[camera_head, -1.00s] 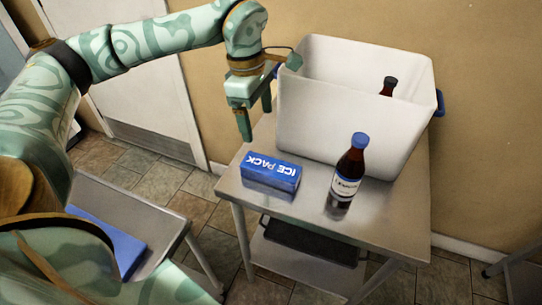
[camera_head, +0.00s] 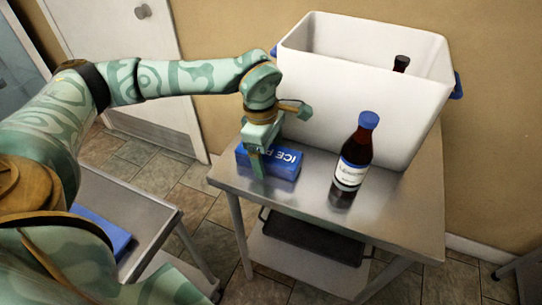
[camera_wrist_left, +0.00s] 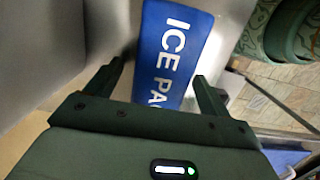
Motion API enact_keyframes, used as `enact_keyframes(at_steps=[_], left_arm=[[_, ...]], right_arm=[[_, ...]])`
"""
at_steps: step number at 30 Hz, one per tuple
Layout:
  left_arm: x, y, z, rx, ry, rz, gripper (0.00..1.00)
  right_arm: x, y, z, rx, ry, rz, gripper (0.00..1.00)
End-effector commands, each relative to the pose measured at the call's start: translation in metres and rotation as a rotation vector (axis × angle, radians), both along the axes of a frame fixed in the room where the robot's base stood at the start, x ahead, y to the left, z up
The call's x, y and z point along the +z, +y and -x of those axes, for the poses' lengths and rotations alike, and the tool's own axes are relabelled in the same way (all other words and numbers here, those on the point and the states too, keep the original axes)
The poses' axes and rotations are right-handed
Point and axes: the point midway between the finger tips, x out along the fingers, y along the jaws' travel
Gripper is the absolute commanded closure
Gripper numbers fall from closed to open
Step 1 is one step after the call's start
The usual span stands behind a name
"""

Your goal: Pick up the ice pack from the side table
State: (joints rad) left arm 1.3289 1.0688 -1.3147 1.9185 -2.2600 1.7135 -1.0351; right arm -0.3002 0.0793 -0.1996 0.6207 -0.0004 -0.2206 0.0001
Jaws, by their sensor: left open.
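The ice pack (camera_head: 284,163) is a blue block with white lettering. It lies on the metal side table (camera_head: 310,202), near its left edge. In the left wrist view the ice pack (camera_wrist_left: 172,45) lies between the two fingers, which are apart. My left gripper (camera_head: 262,165) is open and points down at the ice pack, covering part of it in the head view. I cannot tell whether the fingers touch it. My right gripper is not in view.
A white bin (camera_head: 365,95) with blue handles stands at the back of the table, with a dark bottle (camera_head: 401,64) inside. A dark bottle with a blue cap (camera_head: 354,158) stands right of the ice pack. Another metal table (camera_head: 152,212) holds a blue item (camera_head: 106,230).

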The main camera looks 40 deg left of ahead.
Motion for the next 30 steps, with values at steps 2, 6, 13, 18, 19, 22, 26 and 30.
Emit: enact_keyframes(at_steps=[2,6,13,18,19,22,26,30], left_arm=[[-0.004,-0.001,0.0,0.0,-0.001,0.001,0.18],[-0.002,-0.001,0.0,0.0,-0.002,0.001,0.18],[-0.001,0.0,0.0,0.0,-0.002,0.001,0.79],[-0.001,-0.001,-0.001,-0.001,-0.003,0.001,0.79],[-0.001,-0.001,0.0,-0.001,-0.003,0.001,0.79],[0.002,-0.001,-0.001,-0.001,-0.004,0.001,0.79],[0.013,-0.001,-0.001,-0.001,-0.007,0.001,0.79],[0.04,-0.002,0.0,-0.001,-0.009,0.003,0.79]], right_arm=[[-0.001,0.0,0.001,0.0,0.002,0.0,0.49],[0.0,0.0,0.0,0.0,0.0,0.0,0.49],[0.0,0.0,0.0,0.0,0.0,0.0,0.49],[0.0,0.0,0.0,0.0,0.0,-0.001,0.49],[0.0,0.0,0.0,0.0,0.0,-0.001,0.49],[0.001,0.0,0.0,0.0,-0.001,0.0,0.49],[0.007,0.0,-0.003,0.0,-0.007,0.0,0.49],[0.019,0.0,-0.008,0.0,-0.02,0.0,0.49]])
